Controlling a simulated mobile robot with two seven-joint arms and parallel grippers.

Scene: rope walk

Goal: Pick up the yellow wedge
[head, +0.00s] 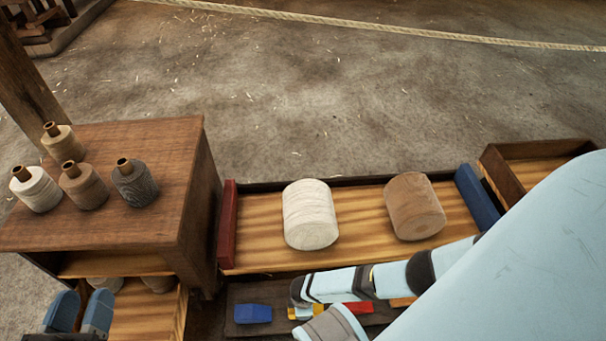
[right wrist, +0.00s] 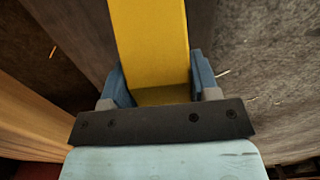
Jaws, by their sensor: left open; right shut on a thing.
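The yellow wedge (right wrist: 152,45) is between the blue fingers of my right gripper (right wrist: 155,85) in the right wrist view. The gripper is shut on it, and the wedge stretches away beyond the fingertips. In the head view my right arm hides the right gripper. A small yellow patch (head: 302,313) shows beside the arm there, but I cannot tell whether it is the same wedge. My left gripper (head: 80,308) is open and empty at the lower left of the head view, in front of the wooden cabinet.
A blue block (head: 253,313) and a partly hidden red block (head: 359,308) lie on a dark board. Behind it, a wooden tray (head: 262,250) holds a white spool (head: 310,214) and a brown spool (head: 414,206). Several small spools stand on the cabinet (head: 172,150) at left.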

